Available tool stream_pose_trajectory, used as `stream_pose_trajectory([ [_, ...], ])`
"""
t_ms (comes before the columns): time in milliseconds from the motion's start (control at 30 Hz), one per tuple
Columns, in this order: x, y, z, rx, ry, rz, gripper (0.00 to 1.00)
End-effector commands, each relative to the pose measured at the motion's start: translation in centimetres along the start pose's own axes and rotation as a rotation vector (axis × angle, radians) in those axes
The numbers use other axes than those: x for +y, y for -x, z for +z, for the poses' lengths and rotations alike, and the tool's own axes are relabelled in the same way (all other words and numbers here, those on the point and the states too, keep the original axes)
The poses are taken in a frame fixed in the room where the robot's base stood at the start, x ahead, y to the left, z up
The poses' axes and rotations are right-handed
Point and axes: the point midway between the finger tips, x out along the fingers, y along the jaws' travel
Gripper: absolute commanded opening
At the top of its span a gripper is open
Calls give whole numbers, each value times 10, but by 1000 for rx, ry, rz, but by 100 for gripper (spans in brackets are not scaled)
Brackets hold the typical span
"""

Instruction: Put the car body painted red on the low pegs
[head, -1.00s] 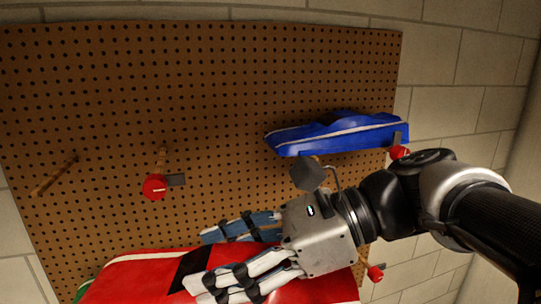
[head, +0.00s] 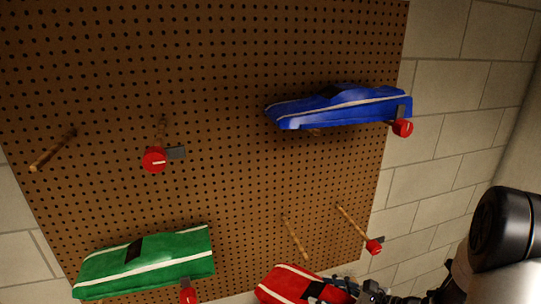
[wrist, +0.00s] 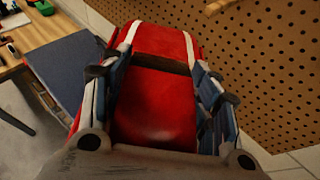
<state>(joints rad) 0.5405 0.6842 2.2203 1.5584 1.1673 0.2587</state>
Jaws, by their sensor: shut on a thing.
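The red car body (head: 285,283) has a black window patch and white stripes. It is at the bottom edge of the head view, below the bare low pegs and partly cut off. My gripper (head: 345,287) is shut on it. In the wrist view, the fingers (wrist: 160,65) lie along both sides of the red body (wrist: 155,108). The bare low pegs are a left wooden peg (head: 294,238) and a right peg with a red cap (head: 375,246). The car is apart from them in the head view.
A green car body (head: 150,262) sits low left on the pegboard (head: 220,60), a blue one (head: 340,108) upper right. Upper left are a bare peg (head: 52,151) and a red-capped peg (head: 154,159). A workbench (wrist: 50,35) is left in the wrist view.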

Motion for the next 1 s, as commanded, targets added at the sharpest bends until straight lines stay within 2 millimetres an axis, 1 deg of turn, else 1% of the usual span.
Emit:
stream_pose_trajectory([
  [33, 2, -6, -13, -2, 4, 4, 31],
  [267, 2, -25, -57, -2, 4, 6, 31],
  [700, 2, -67, -156, -2, 5, 7, 31],
  [800, 2, -74, -175, -2, 5, 7, 31],
  [900, 2, -80, -189, -2, 5, 7, 31],
  [1000, 2, -84, -198, -2, 5, 7, 31],
])
